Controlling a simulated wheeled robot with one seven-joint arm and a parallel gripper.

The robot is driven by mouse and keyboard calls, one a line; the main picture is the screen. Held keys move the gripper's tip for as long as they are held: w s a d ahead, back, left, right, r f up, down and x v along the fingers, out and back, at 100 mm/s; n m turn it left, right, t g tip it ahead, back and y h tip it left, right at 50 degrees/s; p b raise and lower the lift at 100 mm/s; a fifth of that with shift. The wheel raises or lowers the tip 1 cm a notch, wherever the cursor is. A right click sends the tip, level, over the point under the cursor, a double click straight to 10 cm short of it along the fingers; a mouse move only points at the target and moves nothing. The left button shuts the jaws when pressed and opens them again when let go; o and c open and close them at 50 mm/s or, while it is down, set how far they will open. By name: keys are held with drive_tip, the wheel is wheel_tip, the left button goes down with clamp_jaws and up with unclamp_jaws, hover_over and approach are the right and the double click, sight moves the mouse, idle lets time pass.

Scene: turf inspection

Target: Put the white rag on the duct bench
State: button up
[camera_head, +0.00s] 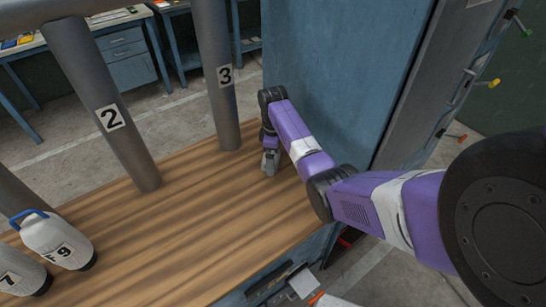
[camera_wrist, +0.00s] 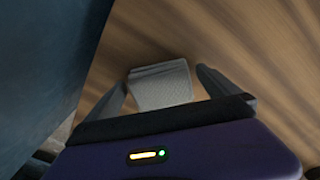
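The white rag (camera_wrist: 162,88) shows in the wrist view as a pale grey-white folded piece with a ribbed weave. It lies between my two fingers, over the wood top. My gripper (camera_wrist: 160,76) has its fingers spread, with thin gaps seeming to show on both sides of the rag. In the head view my gripper (camera_head: 270,164) points down at the right part of the duct bench (camera_head: 180,232), close to its wood top. The bench carries grey upright ducts marked 2 (camera_head: 112,120) and 3 (camera_head: 222,75). The rag is hard to tell from my fingers there.
White jugs, one marked 9 (camera_head: 58,242) and one marked 7 (camera_head: 20,275), stand at the bench's left. A tall blue cabinet (camera_head: 335,70) rises close by my gripper on the right. The middle of the bench top is clear. Blue desks (camera_head: 125,55) stand behind.

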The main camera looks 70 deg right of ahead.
drive_tip(key=shift+r, duration=0.1)
wheel_tip(320, 180, up, 12)
drive_tip(key=shift+p, duration=0.4)
idle(0.7)
